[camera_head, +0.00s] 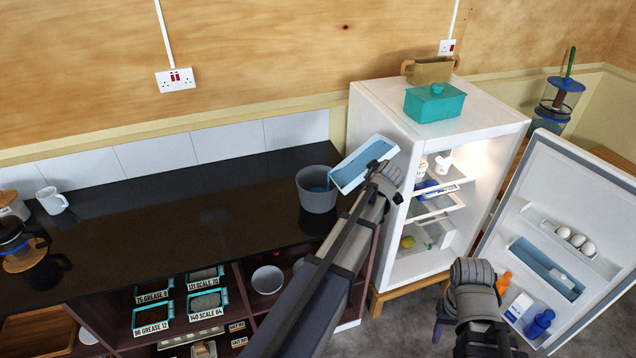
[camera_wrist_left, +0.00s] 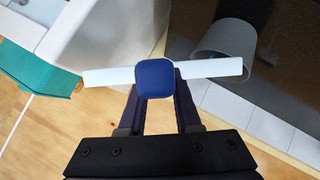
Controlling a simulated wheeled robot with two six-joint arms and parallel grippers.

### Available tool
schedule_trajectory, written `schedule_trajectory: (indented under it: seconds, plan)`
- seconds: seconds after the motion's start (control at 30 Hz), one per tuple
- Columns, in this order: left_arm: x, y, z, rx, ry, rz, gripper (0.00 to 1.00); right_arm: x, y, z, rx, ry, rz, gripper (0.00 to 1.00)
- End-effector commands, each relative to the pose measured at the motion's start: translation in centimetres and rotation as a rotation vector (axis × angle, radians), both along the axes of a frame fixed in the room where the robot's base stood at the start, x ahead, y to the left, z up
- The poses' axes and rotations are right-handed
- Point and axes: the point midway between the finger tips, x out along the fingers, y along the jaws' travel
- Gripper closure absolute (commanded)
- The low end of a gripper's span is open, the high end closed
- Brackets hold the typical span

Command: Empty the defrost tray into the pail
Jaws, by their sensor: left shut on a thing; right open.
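The defrost tray (camera_head: 346,184) is a white, shallow oblong with blue water inside, held tilted at the right edge of the grey pail (camera_head: 316,198). A thin blue stream falls from its low end into the pail, which stands upright on the black counter. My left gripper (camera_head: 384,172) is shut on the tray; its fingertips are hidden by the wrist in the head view. In the left wrist view the tray (camera_wrist_left: 210,69) shows edge-on with a blue block at the fingers, and the pail (camera_wrist_left: 226,45) lies beyond. My right gripper (camera_head: 472,280) is open and empty before the fridge.
The white fridge (camera_head: 380,115) stands open, its door (camera_head: 555,190) swung out to the right with eggs and bottles. A teal box (camera_head: 435,105) and a tan pot (camera_head: 430,70) sit on top.

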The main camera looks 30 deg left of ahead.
Motion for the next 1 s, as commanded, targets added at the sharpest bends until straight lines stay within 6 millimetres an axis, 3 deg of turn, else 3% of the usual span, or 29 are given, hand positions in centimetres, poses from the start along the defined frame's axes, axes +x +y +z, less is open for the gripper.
schedule_trajectory:
  seconds: [0.9, 1.0]
  plan:
    - [-0.6, 1.6, 1.8, -0.096, -0.035, 0.000, 1.00, 0.0, 0.0, 2.0, 0.001, 0.000, -0.004, 0.50]
    - [-0.3, 1.0, 0.8, -0.071, -0.027, -0.004, 1.00, 0.0, 0.0, 1.0, 0.001, 0.000, -0.003, 0.50]
